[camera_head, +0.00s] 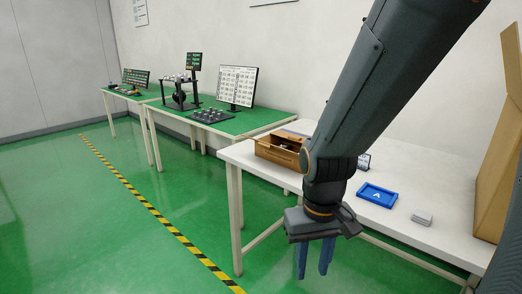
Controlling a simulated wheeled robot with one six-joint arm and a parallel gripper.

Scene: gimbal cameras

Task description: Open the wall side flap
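My gripper (314,262) hangs at the end of my arm, pointing down, in front of the white table. Its two blue fingers are apart with a narrow gap between them, and nothing shows in the gap.
The white table (440,185) carries a wooden box (278,150), a blue tray (377,195) and a small grey stack (422,218). Green-topped tables (255,122) with display boards (237,86) line the wall. Green floor with a yellow-black stripe (150,207) is clear at left.

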